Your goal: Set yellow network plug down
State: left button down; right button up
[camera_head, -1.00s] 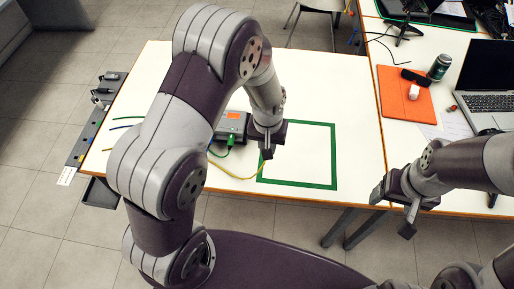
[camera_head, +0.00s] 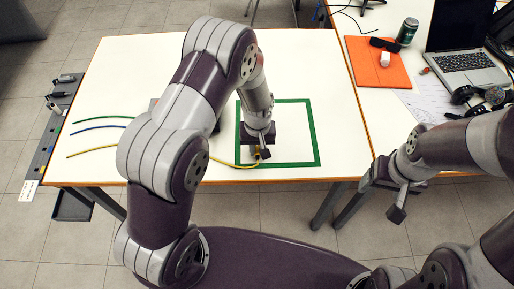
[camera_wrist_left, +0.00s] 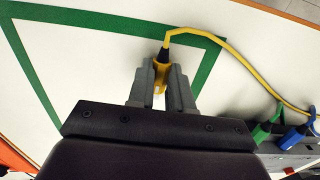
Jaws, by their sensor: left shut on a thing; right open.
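My left gripper (camera_head: 259,153) is shut on the yellow network plug (camera_wrist_left: 161,80), holding it low over the table inside the green square outline (camera_head: 313,130), near its front left corner. Whether the plug touches the tabletop is unclear. The yellow cable (camera_wrist_left: 236,54) runs from the plug across the outline. In the left wrist view the outline (camera_wrist_left: 90,18) surrounds the plug area. My right gripper (camera_head: 384,199) is open and empty beyond the table's front edge, at the right.
A grey device with a green plug (camera_wrist_left: 262,133) and a blue plug (camera_wrist_left: 292,138) stands beside the outline, mostly hidden by my left arm in the head view. An orange folder (camera_head: 377,63), can (camera_head: 407,31) and laptop (camera_head: 462,50) are on the right table. The outline's middle is clear.

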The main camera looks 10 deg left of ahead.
pick_arm(q)
jog(key=shift+w+f, duration=0.1)
jog(key=shift+f, duration=0.55)
